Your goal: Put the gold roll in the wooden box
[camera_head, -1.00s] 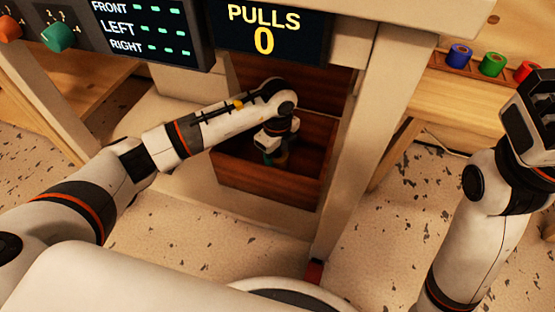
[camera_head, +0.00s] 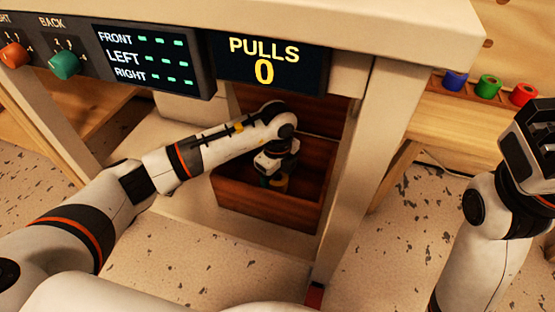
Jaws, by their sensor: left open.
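The wooden box (camera_head: 262,215) is dark reddish brown and stands under the table, below the PULLS display. My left gripper (camera_head: 273,180) reaches down into the box and is open. A small gold-coloured patch (camera_head: 281,184) shows low in the box right at the fingertips, probably the gold roll. It is mostly hidden by the gripper and in shadow, so I cannot tell whether it touches the fingers. A teal patch beside it is too small to identify. My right gripper (camera_head: 530,135) is at the right edge, raised, far from the box; its jaws are unclear.
A panel display (camera_head: 155,60) and the PULLS display (camera_head: 268,63), reading 0, are above the box. The table leg (camera_head: 350,190) stands just right of it. Blue (camera_head: 455,81), green (camera_head: 488,87) and red (camera_head: 523,94) rolls sit on a rack at right.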

